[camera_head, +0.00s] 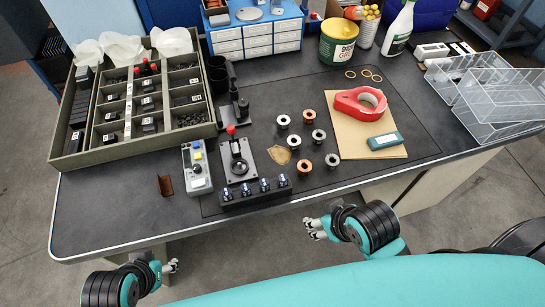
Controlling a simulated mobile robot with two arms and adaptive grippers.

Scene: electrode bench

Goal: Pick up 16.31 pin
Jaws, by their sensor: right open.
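No label reading 16.31 is legible, so I cannot tell which piece is the 16.31 pin. A black block (256,199) at the mat's front edge holds several shiny round-topped pieces in a row. Several silver and copper-coloured ring-like pieces stand on the mat, among them a silver one (294,142) and a copper one (305,166). My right gripper (312,229) is open and empty, in front of the bench edge, right of the black block. My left gripper (174,267) is small in view, in front of the bench at the lower left, away from all objects.
A hand press (236,166) with a red knob stands behind the block, and a grey control box (196,168) is to its left. A compartment tray (135,149) fills the back left. Red tape dispenser (351,101) and wire baskets (497,131) are right. The front left bench top is mostly clear.

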